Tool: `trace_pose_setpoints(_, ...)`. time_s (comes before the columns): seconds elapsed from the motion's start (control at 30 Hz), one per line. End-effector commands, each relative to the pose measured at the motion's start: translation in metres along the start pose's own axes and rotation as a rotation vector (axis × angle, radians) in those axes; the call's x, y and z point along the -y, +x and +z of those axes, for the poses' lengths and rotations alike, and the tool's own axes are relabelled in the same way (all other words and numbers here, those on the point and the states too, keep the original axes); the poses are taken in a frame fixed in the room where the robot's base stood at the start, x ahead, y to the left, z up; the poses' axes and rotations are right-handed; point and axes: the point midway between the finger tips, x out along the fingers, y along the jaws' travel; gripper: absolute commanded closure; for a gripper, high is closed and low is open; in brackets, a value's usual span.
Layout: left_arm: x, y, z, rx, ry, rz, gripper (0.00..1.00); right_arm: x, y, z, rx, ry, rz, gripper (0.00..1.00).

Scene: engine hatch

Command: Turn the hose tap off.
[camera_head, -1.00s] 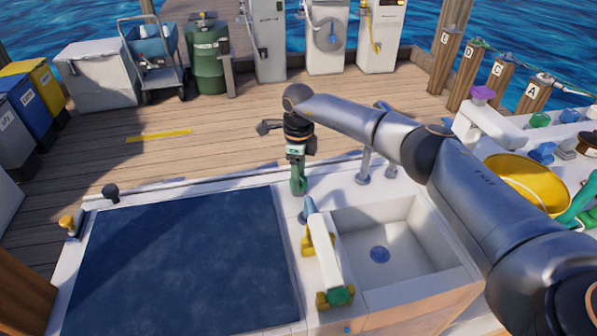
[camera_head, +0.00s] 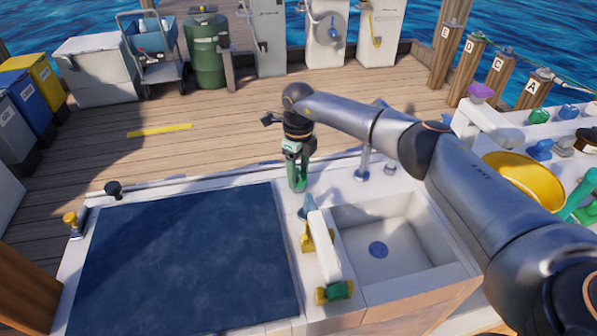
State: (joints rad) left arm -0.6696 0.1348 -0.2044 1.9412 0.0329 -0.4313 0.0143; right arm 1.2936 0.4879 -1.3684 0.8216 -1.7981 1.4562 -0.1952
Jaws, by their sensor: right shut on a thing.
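A green fixture (camera_head: 298,181), which looks like the hose tap, stands upright at the back edge of the white counter, left of the sink. My right arm reaches in from the right, and its gripper (camera_head: 296,152) points down onto the top of this fixture. The right gripper is shut on the top part, most likely the tap's handle. The jaws and wrist hide most of the handle, so its exact angle cannot be told. My left gripper is not in view.
A sink (camera_head: 405,245) and a chrome faucet (camera_head: 362,165) lie right of the fixture. A white bar with yellow and green ends (camera_head: 323,245) lies left of the basin. A dark blue panel (camera_head: 185,260) fills the left counter. A yellow bowl (camera_head: 522,180) stands at right.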

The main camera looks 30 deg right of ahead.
Motion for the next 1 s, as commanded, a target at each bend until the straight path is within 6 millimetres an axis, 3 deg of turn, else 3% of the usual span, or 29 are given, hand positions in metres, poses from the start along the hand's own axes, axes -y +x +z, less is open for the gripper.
trace_pose_setpoints(0.13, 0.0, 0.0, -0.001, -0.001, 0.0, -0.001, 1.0, 0.001, 0.0, 0.0, 0.002, 0.005, 0.0, 0.97)
trace_pose_setpoints(0.17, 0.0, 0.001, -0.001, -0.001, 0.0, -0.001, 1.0, 0.001, -0.001, 0.0, 0.002, 0.005, 0.0, 0.39)
trace_pose_setpoints(0.4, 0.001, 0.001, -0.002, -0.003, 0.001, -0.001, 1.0, 0.0, 0.0, 0.0, 0.001, 0.003, 0.0, 0.12)
trace_pose_setpoints(0.77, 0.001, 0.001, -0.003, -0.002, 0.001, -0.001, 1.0, 0.001, -0.007, 0.001, 0.003, 0.001, 0.0, 0.12)
trace_pose_setpoints(1.0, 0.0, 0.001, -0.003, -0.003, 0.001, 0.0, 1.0, 0.001, -0.053, 0.001, 0.006, 0.0, -0.001, 0.12)
